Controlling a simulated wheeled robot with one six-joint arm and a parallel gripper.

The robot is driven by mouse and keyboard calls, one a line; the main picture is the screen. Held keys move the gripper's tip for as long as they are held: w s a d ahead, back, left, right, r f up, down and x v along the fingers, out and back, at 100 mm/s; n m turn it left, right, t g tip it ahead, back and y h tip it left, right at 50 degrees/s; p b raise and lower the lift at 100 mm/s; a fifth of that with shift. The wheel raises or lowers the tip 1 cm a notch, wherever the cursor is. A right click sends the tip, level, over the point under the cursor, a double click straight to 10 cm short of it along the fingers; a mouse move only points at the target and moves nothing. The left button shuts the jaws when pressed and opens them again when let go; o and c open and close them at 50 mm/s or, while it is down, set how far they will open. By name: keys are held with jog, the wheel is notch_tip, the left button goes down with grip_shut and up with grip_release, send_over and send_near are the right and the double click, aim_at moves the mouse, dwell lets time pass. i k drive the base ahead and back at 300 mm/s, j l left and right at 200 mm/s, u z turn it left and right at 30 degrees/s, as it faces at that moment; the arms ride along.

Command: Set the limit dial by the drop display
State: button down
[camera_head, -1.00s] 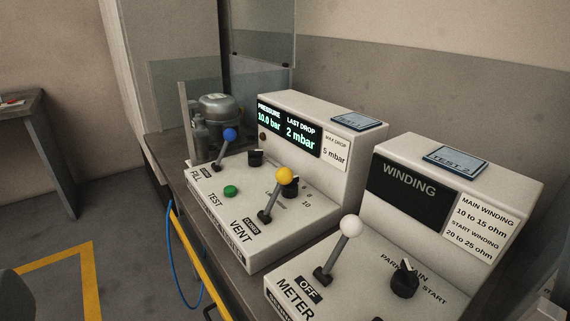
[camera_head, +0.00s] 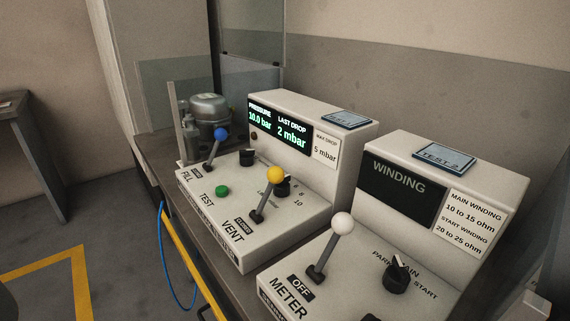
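The pressure test box stands on the bench. Its drop display (camera_head: 279,124) reads PRESSURE 10.0 bar and LAST DROP 2 mbar. A label (camera_head: 325,149) beside it reads MAX DROP 5 mbar. The black limit dial (camera_head: 283,190) sits on the box's top panel, partly hidden behind the yellow-knobbed VENT lever (camera_head: 274,175). The numbers 8 and 10 show on its right; its pointer setting cannot be told. A green TEST button (camera_head: 222,191) and a blue-knobbed FILL lever (camera_head: 221,134) are to the left. My gripper is not in view.
The WINDING box stands at the right, with a white-knobbed METER lever (camera_head: 343,222) marked OFF and a black selector (camera_head: 396,277). A compressor (camera_head: 208,110) stands behind the first box. A yellow rail (camera_head: 196,263) and blue hose (camera_head: 164,255) run along the bench front.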

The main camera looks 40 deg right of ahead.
aim_at(283, 190)
jog(key=i+j+z, duration=0.15)
jog(key=z, duration=0.25)
jog(key=i+j+z, duration=0.1)
jog(key=z, duration=0.25)
jog(key=i+j+z, duration=0.1)
jog(key=j+z, duration=0.15)
jog(key=z, duration=0.15)
